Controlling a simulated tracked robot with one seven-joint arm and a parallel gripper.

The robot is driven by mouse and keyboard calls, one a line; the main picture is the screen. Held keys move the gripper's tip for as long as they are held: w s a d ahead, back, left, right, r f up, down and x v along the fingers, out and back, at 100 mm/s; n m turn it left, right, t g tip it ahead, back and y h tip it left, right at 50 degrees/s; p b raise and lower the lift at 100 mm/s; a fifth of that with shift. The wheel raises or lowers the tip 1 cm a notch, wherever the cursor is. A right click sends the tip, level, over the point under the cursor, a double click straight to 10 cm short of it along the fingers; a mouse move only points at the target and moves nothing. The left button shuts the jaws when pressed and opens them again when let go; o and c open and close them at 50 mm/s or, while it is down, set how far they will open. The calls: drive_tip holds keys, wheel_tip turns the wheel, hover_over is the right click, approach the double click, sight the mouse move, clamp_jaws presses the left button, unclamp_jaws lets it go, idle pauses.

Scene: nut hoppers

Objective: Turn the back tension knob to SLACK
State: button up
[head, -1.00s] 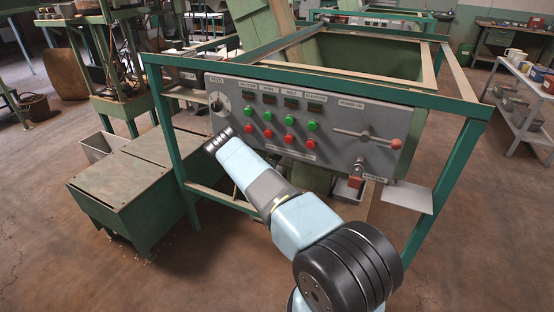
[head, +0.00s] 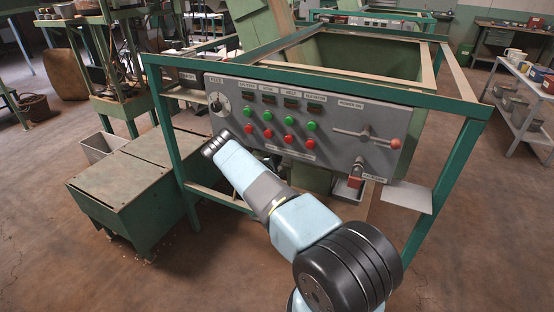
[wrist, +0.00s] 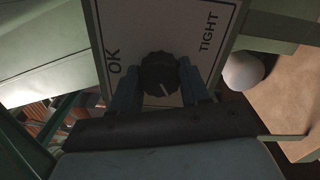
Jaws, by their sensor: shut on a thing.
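In the wrist view a black ribbed knob (wrist: 160,76) sits on a white plate (wrist: 166,25) with the words OK at its left and TIGHT at its right. A pale pointer line on the knob shows near its lower middle. My gripper (wrist: 160,84) has one finger on each side of the knob and is shut on it. No SLACK label shows; the lower part of the plate is hidden by my gripper. In the head view my arm reaches to the left side of the green frame, and the gripper and this knob are hidden there.
A grey control panel (head: 230,119) with red and green buttons, a dial at its left and a red-tipped lever (head: 396,143) faces my arm. Green frame bars surround it. A low green box (head: 130,175) stands left. A rounded pale thing (wrist: 243,71) is right of the plate.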

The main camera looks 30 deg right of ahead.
drive_tip(key=shift+w+a, duration=0.3)
drive_tip(key=shift+a, duration=0.2)
drive_tip(key=o, duration=0.7)
drive_tip(key=shift+f, duration=0.2)
drive_tip(key=o, duration=0.4)
drive_tip(key=shift+s+d, duration=0.1)
drive_tip(key=shift+c, duration=0.2)
drive_tip(key=shift+d, duration=0.1)
drive_tip(key=shift+s, duration=0.1)
drive_tip(key=v, duration=1.3)
drive_tip(key=shift+s+a, duration=0.2)
drive_tip(key=shift+a, duration=0.1)
